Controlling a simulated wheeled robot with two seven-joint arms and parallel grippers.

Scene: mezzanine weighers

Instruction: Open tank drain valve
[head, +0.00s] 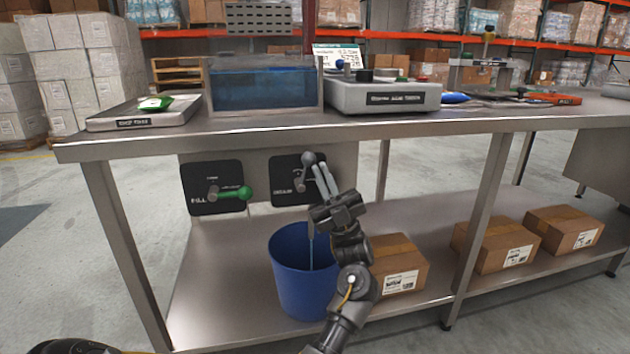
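The tank (264,84) is a clear box of blue water on the bench. A thin pale vertical line (311,252), like a spout or water stream, runs down into a blue bucket (289,284). My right gripper is not in view.
A second valve with a green handle (230,193), labelled FILL, is to the left. Cardboard boxes (398,262) stand on the lower shelf (220,318), one close behind my arm. Scales (382,97) and a green packet (155,103) are on the benchtop (250,131).

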